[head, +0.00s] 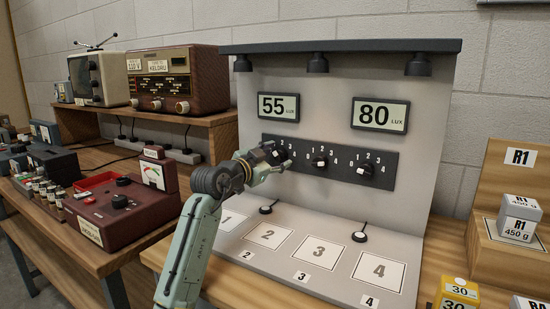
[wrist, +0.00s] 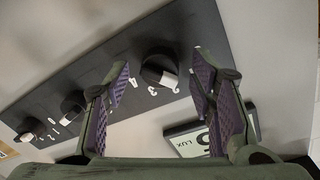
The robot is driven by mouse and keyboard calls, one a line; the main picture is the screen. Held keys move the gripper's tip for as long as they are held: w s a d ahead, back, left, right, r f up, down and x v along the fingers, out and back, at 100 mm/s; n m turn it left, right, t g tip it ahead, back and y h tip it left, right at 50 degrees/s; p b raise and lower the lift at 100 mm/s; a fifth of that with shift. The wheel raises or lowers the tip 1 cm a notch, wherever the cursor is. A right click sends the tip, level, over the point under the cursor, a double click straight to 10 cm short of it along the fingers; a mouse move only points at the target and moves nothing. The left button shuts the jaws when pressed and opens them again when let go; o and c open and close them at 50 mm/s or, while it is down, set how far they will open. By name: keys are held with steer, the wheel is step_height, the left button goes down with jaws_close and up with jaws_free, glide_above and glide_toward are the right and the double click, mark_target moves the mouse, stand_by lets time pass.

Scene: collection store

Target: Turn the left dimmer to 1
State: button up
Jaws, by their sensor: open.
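The dark dimmer panel (head: 328,163) on the grey booth carries three black knobs with scales from 0 to 4. In the head view my gripper (head: 284,160) is at the left dimmer and largely covers it. In the wrist view the left dimmer (wrist: 153,66) appears between the open fingers of my gripper (wrist: 160,70), with a visible gap on each side. Its white pointer mark faces down-right, seemingly near the 2; the exact setting is unclear. The middle dimmer (head: 320,160) and right dimmer (head: 366,169) are uncovered.
Above the panel, the left display (head: 278,106) reads 55 lux and the right display (head: 380,115) reads 80 lux. A maroon meter box (head: 120,210) stands left of my arm; labelled blocks (head: 520,218) are at right.

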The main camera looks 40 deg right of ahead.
steer(key=v, duration=1.2)
